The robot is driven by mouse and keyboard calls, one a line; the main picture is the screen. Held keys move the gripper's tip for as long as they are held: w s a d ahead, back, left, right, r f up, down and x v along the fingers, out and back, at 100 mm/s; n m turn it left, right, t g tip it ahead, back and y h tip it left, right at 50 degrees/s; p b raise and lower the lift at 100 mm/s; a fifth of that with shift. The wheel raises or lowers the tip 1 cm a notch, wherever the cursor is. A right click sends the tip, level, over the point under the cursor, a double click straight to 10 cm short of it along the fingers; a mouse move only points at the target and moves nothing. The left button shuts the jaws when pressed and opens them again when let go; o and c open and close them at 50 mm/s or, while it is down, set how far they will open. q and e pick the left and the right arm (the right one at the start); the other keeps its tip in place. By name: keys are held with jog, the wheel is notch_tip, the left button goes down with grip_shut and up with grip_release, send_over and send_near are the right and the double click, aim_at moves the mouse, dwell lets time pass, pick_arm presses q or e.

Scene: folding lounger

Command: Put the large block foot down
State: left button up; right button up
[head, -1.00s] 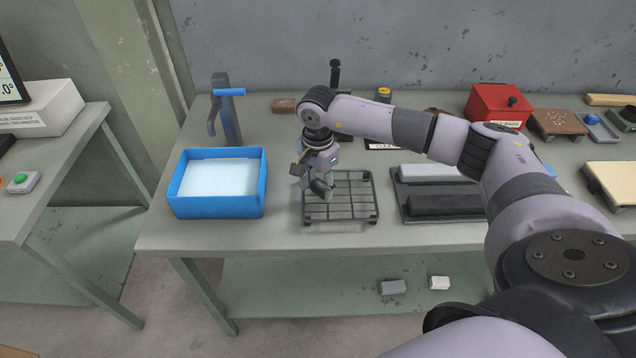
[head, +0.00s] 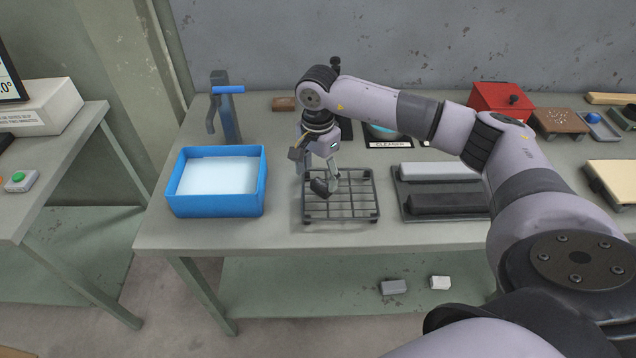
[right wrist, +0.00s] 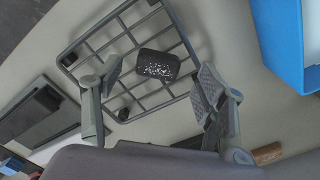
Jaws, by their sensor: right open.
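The block foot (right wrist: 158,65) is a small black block with a pale-speckled face. It lies on the dark wire rack (head: 352,205), towards the rack's left side in the head view. My right gripper (head: 317,173) points down over the rack. In the right wrist view its two fingers stand apart, one on each side of the block foot, with gaps between. The gripper is open and holds nothing. In the head view the block foot (head: 320,187) is partly hidden by the fingers. My left gripper is not in view.
A blue tub (head: 217,205) of pale liquid stands left of the rack. A tray (head: 402,212) with a grey and a black bar is to the right. A blue-handled dispenser (head: 228,115) and a red box (head: 497,100) stand behind. Bare bench lies in front.

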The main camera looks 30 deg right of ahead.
aim_at(317, 187)
notch_tip(317, 187, up, 9)
jog(key=b, duration=0.1)
jog(key=shift+f+b, duration=0.15)
jog(key=shift+b, duration=0.25)
jog(key=shift+a, duration=0.1)
